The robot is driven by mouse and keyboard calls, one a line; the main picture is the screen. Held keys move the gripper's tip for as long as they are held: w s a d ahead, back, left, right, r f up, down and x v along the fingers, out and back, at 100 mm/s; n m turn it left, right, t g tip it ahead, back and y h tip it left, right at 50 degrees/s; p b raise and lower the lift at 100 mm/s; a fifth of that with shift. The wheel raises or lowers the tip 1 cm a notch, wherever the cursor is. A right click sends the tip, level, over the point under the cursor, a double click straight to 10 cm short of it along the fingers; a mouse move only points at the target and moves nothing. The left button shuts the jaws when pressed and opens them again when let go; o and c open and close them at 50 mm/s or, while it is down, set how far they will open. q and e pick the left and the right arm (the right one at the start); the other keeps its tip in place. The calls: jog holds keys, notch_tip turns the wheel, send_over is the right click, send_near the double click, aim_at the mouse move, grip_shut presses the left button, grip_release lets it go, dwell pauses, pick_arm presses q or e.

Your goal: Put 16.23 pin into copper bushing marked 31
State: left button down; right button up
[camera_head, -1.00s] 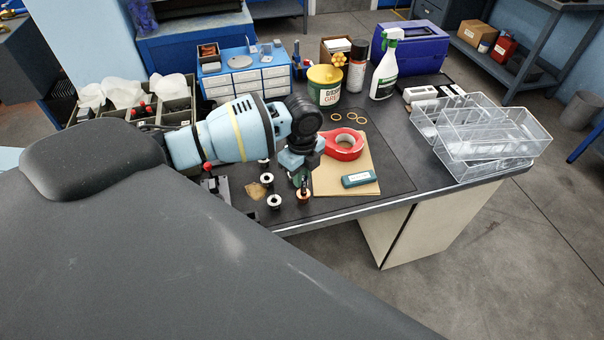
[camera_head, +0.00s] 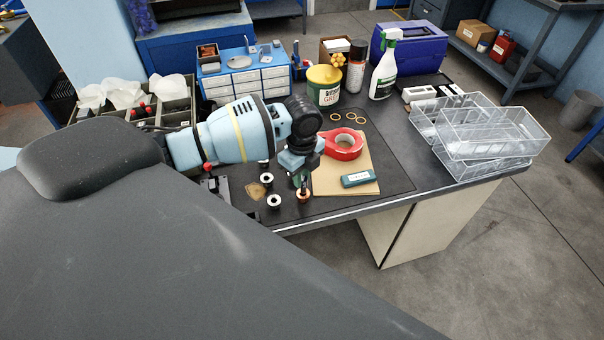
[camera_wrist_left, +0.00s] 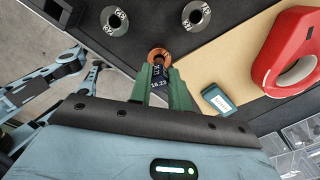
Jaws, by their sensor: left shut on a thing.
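My left gripper (camera_wrist_left: 166,88) is shut on the dark pin (camera_wrist_left: 158,82), whose label reads 16.23. The green fingers clasp it from both sides. The copper bushing (camera_wrist_left: 159,54) stands on the dark mat just beyond the fingertips, and the pin's far end overlaps its near rim. A marking, apparently 31, shows by this rim. In the head view the pin (camera_head: 303,183) is upright directly over the copper bushing (camera_head: 303,196). I cannot tell whether its tip is inside the hole. My right gripper is not seen.
Two grey bushings (camera_wrist_left: 115,20) (camera_wrist_left: 195,16) stand close by. A red tape roll (camera_head: 344,145) and teal block (camera_head: 357,180) lie on the tan board (camera_head: 330,180). A black fixture (camera_head: 217,188) is at left. Clear trays (camera_head: 490,130) fill the table's right end.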

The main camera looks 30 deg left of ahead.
pick_arm(q)
jog(key=shift+f+b, duration=0.45)
jog(key=shift+f, duration=1.3)
jog(key=c, duration=1.2)
grip_release()
jog(key=shift+c, duration=0.2)
notch_tip(320, 180, up, 8)
jog(key=shift+f+p, duration=0.1)
jog(key=shift+p, duration=0.2)
